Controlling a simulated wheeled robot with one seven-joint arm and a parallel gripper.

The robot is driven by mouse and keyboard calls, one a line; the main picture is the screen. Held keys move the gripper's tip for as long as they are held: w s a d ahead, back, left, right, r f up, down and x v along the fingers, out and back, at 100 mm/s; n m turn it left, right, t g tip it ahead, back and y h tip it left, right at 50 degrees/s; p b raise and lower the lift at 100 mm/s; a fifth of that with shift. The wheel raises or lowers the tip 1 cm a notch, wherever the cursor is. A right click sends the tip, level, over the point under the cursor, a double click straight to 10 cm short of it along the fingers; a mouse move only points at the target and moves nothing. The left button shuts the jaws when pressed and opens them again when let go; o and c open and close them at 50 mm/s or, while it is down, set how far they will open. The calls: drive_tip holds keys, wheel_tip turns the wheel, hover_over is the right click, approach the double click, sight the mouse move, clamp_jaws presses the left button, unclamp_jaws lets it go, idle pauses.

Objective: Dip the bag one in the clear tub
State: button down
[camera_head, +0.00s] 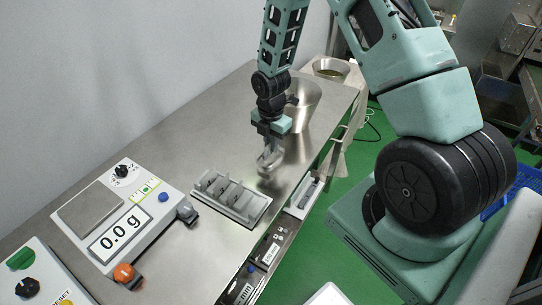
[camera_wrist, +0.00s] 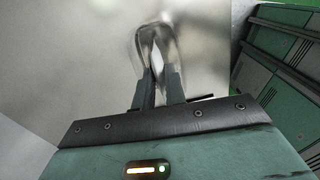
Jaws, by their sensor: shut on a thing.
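My gripper (camera_head: 270,143) points down over the metal table, right of its middle. Its two fingers also show in the wrist view (camera_wrist: 160,88), closed on a shiny, rounded, loop-like thing (camera_wrist: 157,40). This thing shows in the head view (camera_head: 268,161) just below the fingers, glossy and grey, close above the table; whether it touches is unclear. I cannot tell whether it is the bag. No clear tub can be made out for certain. A grey metal-looking pot (camera_head: 306,103) stands behind and right of my gripper, partly hidden by it.
A slotted grey rack (camera_head: 245,205) lies left of and in front of my gripper. A scale (camera_head: 127,222) reading 0.0 g stands at left, with a control box (camera_head: 38,278) before it. A bowl with greenish contents (camera_head: 331,70) is at the back. The table's right edge is close.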

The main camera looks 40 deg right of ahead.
drive_tip(key=shift+r+p, duration=1.45)
drive_tip(key=shift+r, duration=0.4)
wheel_tip(320, 180, up, 5)
drive_tip(key=p, duration=0.4)
idle(0.4)
